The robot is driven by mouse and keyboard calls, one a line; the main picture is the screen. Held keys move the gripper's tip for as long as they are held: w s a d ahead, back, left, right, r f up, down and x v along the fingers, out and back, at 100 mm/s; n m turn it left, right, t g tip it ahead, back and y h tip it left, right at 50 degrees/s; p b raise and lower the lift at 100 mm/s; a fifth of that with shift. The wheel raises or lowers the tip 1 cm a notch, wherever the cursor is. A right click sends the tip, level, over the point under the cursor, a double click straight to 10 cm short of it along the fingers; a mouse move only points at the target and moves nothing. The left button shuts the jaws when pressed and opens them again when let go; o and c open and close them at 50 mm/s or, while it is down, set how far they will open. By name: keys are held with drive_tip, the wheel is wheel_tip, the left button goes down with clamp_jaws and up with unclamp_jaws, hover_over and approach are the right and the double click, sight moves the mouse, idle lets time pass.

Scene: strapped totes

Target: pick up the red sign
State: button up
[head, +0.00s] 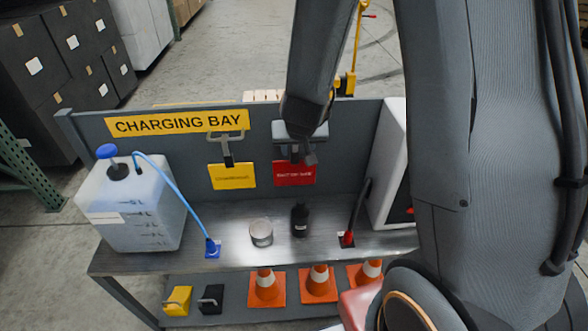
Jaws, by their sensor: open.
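The red sign (294,174) hangs against the grey back panel of the charging bay bench, with small white lettering I cannot read for sure. My gripper (303,155) is in front of the sign's top edge and reaches down from above. It is open. My arm and gripper cover the top of the sign and most of its hanger, so I cannot tell whether the fingers touch it. A yellow sign (232,177) hangs to its left on a dark clip.
On the bench top (215,262) stand a translucent jug (130,215) with a blue hose, a small cup (261,233) and a black bottle (299,220). Orange cones (266,290) stand on the lower shelf. A white box (385,165) bounds the right side.

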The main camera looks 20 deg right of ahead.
sight(295, 152)
drive_tip(key=shift+p+x, duration=0.35)
drive_tip(key=shift+x, duration=2.15)
drive_tip(key=shift+w+a+r, duration=0.1)
drive_tip(key=shift+w, duration=0.1)
clamp_jaws()
